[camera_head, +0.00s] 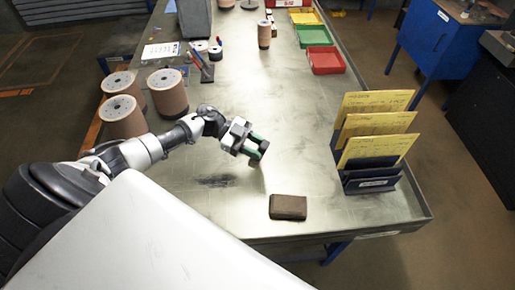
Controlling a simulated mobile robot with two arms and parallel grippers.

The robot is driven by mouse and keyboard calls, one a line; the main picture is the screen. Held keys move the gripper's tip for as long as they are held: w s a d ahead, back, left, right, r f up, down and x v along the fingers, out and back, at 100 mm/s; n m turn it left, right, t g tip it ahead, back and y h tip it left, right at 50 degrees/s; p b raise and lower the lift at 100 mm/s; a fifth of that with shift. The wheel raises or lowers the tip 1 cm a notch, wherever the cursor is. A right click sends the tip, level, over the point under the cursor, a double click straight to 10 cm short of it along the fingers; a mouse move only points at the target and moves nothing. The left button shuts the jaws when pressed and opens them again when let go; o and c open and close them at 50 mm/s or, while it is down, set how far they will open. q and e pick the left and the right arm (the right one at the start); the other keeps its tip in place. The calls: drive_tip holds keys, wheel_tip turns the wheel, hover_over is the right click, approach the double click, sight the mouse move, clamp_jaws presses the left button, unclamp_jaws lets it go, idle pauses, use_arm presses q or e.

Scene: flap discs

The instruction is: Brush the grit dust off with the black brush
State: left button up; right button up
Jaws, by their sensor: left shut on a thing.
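My left gripper (257,147) reaches in from the left and is above the middle of the metal table. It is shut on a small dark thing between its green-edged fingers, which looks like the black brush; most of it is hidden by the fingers. A dark smudge of grit dust (217,181) lies on the tabletop, below and left of the gripper in the picture. My right gripper is out of view.
A brown block (288,207) lies near the table's front edge. A dark rack (372,181) with yellow cards stands at right. Large brown rolls (167,92) stand at left. Red (325,61) and green (313,36) trays line the far right edge. The table's centre is clear.

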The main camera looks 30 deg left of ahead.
use_arm(q)
wheel_tip(320, 180, up, 2)
drive_tip(key=shift+d+r+p, duration=0.1)
drive_tip(key=shift+p, duration=0.45)
drive_tip(key=shift+a+r+p, duration=0.2)
drive_tip(key=shift+r+p, duration=0.65)
drive_tip(key=shift+r, duration=0.4)
drive_tip(key=shift+d+r, duration=0.1)
drive_tip(key=shift+d, duration=0.05)
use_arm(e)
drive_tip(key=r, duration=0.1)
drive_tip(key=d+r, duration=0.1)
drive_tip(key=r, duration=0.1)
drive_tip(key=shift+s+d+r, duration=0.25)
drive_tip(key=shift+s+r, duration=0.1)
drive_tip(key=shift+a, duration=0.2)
